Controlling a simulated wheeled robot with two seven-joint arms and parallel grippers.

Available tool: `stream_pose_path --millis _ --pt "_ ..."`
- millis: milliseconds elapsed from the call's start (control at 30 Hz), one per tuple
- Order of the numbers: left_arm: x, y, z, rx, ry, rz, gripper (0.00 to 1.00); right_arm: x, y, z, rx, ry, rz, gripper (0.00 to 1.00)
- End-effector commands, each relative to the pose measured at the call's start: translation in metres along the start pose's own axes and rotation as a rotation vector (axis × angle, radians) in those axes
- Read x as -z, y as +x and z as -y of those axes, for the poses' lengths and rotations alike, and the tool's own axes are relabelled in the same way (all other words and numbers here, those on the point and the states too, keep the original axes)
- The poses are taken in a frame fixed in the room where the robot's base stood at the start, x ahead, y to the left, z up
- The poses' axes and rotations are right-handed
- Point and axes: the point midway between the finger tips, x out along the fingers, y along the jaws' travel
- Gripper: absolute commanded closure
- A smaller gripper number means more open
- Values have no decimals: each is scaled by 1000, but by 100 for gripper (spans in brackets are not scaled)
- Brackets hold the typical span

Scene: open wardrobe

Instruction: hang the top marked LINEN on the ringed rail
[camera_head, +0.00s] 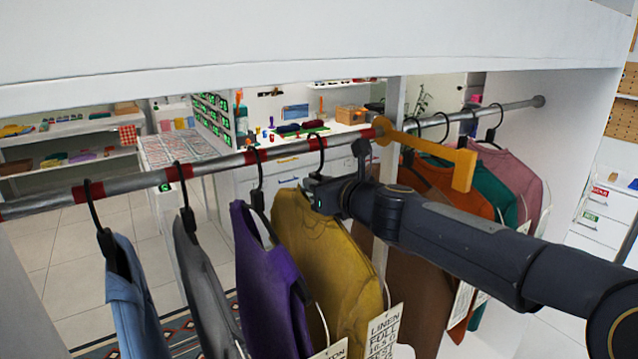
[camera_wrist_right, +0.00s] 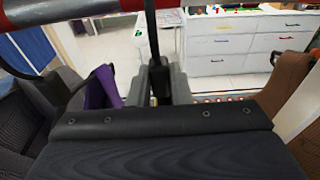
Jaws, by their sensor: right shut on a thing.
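The mustard top (camera_head: 322,255) hangs from a black hanger in the head view. A white tag beside its lower right edge (camera_head: 382,335) reads LINEN. The rail (camera_head: 215,163) with red bands runs across the left half of the head view. My right gripper (camera_head: 322,192) is shut on the hanger neck, just under the hook (camera_head: 318,150). The hook is at the rail by a red band; I cannot tell whether it bears on it. In the right wrist view, the jaws (camera_wrist_right: 160,85) hold the neck upright. My left gripper is out of view.
Blue (camera_head: 130,295), grey (camera_head: 200,280) and purple (camera_head: 265,275) tops hang left of the mustard one. A yellow bracket (camera_head: 430,148) juts from the rail, right of the hook. Brown, orange (camera_head: 470,195), teal and pink (camera_head: 515,170) tops hang farther right.

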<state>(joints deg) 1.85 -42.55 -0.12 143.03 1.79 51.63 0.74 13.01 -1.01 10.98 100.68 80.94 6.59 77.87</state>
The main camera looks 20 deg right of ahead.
Motion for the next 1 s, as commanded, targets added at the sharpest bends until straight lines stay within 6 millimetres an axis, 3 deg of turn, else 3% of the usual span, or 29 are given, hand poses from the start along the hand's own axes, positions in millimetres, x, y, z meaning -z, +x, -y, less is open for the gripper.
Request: stream_pose_path --millis 867,900,1000 --pt "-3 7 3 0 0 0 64 10 1 0 -1 0 -3 100" --pt "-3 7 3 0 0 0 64 10 2 0 -1 0 -3 77" --pt "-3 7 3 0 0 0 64 10 2 0 0 0 -3 64"
